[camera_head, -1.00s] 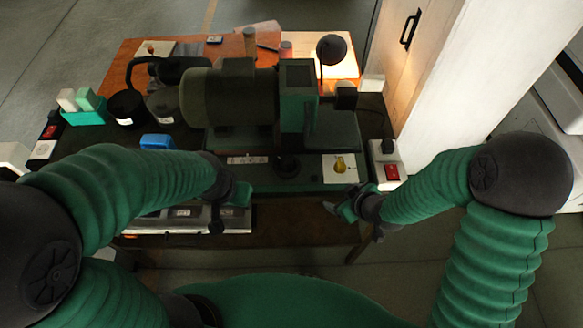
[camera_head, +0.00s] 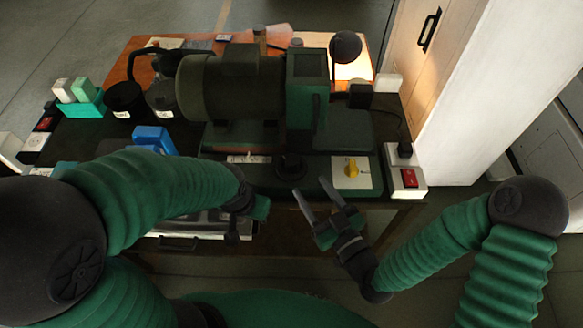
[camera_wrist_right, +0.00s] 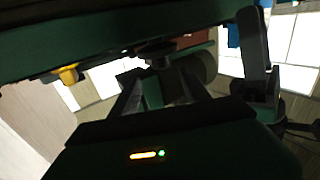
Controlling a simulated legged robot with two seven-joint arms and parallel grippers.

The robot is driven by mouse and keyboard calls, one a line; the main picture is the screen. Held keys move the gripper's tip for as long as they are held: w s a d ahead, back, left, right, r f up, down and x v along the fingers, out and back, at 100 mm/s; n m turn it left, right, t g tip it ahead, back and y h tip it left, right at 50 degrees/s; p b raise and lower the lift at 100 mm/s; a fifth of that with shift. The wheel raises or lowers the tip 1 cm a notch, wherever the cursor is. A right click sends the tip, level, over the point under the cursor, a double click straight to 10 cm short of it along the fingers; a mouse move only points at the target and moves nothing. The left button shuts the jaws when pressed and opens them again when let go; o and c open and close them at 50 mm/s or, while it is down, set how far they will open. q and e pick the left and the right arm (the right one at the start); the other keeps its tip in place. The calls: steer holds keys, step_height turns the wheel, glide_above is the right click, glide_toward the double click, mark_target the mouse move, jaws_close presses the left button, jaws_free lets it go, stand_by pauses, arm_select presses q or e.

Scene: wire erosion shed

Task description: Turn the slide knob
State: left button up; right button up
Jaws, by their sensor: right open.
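A dark round knob (camera_head: 290,165) is on the front of the green machine base; it also shows in the right wrist view (camera_wrist_right: 157,51). A yellow knob (camera_head: 351,169) sits on a white plate to its right, and shows at the upper left of the wrist view (camera_wrist_right: 68,74). I cannot tell from markings which is the slide knob. My right gripper (camera_head: 311,190) is open and empty, its two fingers pointing up toward the dark knob, apart from it. My left gripper (camera_head: 254,207) is at the bench front, left of the right one; its jaws are unclear.
A large dark motor (camera_head: 232,88) stands on the bench behind the knobs. A red switch (camera_head: 409,178) is to the right, beside a white cabinet (camera_head: 470,90). A blue block (camera_head: 153,137) and black cups (camera_head: 126,99) are at left. A drawer handle (camera_head: 178,243) juts out at front.

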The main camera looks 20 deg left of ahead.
mark_target(296, 166)
steer(key=p+x, duration=0.3)
steer(key=x, duration=0.7)
steer(key=shift+w+a+p, duration=0.1)
steer(key=shift+a+p, duration=0.1)
steer(key=shift+p, duration=0.15)
steer(key=shift+w+a, duration=0.2)
steer(key=shift+w, duration=0.05)
steer(key=shift+s, duration=0.1)
steer(key=c, duration=0.3)
arm_select(q)
steer(key=v, duration=0.2)
steer(key=shift+w+d+r, duration=0.1)
steer(key=shift+d+r, duration=0.05)
steer(key=shift+r, duration=0.25)
arm_select(e)
steer(key=shift+d, duration=0.15)
jaws_close()
